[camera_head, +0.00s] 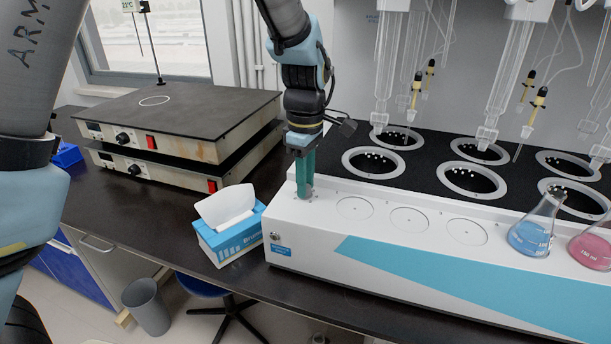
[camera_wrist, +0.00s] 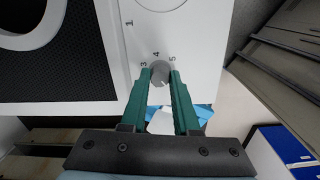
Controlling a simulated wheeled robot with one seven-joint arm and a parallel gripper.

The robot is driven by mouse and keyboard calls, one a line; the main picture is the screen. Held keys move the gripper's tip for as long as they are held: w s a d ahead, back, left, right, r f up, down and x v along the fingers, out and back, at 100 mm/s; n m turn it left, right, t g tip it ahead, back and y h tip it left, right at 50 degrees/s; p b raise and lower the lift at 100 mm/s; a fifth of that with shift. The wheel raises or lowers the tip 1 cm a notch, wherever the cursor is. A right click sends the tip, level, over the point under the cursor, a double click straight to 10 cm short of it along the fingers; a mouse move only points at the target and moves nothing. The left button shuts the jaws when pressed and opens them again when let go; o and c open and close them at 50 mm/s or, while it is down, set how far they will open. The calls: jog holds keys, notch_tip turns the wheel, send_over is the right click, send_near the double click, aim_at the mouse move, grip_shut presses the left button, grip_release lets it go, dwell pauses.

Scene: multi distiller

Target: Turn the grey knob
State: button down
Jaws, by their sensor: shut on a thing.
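The grey knob (camera_wrist: 160,71) sits on the white top of the distiller, with the numbers 3, 4 and 5 printed around it in the wrist view. My gripper (camera_wrist: 160,78) has its two green fingers on either side of the knob, shut on it. In the head view, my gripper (camera_head: 306,188) points straight down at the left end of the white distiller (camera_head: 325,240). The fingers mostly hide the knob there.
A tissue box (camera_head: 230,235) stands just left of the distiller. Two stacked hotplates (camera_head: 180,115) are farther left. A blue flask (camera_head: 535,230) and a pink flask (camera_head: 595,245) stand on the distiller's right part. Glass tubes hang over round openings behind.

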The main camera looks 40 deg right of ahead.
jog(key=shift+r+n, duration=0.1)
jog(key=shift+n, duration=0.6)
jog(key=shift+p, duration=0.35)
jog(key=c, duration=0.7)
grip_release()
jog(key=shift+o, duration=0.2)
notch_tip(320, 180, up, 11)
jog(key=b, duration=0.2)
jog(key=shift+w+f, duration=0.1)
jog(key=shift+f, duration=0.1)
